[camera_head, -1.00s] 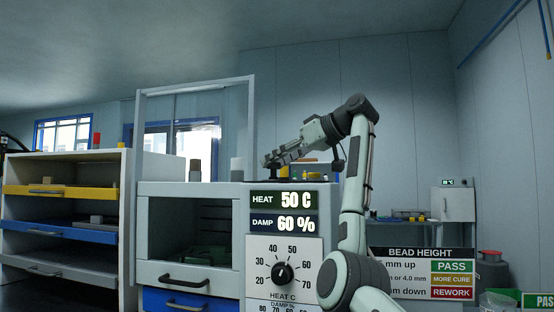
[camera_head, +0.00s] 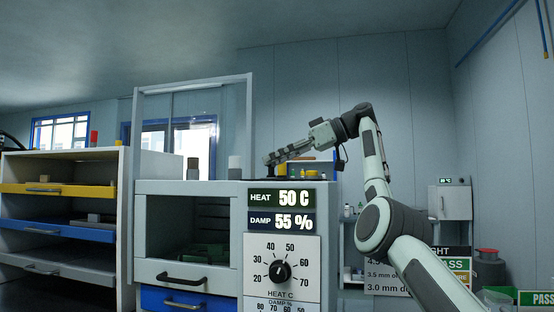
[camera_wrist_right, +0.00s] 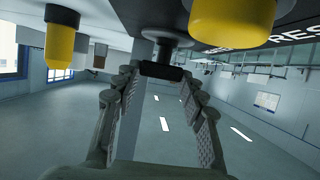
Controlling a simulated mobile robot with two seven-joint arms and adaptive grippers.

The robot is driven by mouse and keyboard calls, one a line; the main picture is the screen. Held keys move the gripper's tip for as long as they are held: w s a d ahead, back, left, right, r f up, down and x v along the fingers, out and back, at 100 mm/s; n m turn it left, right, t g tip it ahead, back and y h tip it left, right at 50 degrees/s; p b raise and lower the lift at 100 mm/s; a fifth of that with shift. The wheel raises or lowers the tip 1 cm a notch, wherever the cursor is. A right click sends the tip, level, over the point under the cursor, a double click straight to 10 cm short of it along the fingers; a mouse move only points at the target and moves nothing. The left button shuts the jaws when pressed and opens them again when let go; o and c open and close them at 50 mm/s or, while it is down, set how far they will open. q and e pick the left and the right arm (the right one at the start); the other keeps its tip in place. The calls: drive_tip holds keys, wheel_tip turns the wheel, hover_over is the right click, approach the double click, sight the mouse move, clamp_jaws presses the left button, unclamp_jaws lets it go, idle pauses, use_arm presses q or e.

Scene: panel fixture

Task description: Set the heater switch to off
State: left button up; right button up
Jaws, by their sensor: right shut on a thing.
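My right gripper (camera_head: 276,158) is at the top of the grey cabinet (camera_head: 190,188), reached from the right. The heat dial (camera_head: 280,271) on the cabinet front points up near 50. The heat display (camera_head: 282,198) reads 50 C, and the damp display (camera_head: 281,222) reads 55 %. My left gripper is not in view.
Yellow-capped posts (camera_wrist_right: 60,45) and (camera_wrist_right: 232,20) flank the handle in the wrist view. Grey cylinders (camera_head: 235,167) stand on the cabinet top. A shelf unit with drawers (camera_head: 60,190) is at left. A bead-height sign (camera_head: 385,275) is partly behind my arm.

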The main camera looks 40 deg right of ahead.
drive_tip(key=o, duration=1.2)
drive_tip(key=shift+c, duration=0.2)
drive_tip(key=v, duration=1.1)
drive_tip(key=shift+s+d+r, duration=0.15)
drive_tip(key=shift+s+r, duration=0.05)
drive_tip(key=shift+s, duration=0.05)
drive_tip(key=shift+s+d, duration=0.15)
drive_tip(key=shift+s, duration=0.05)
drive_tip(key=shift+f, duration=0.1)
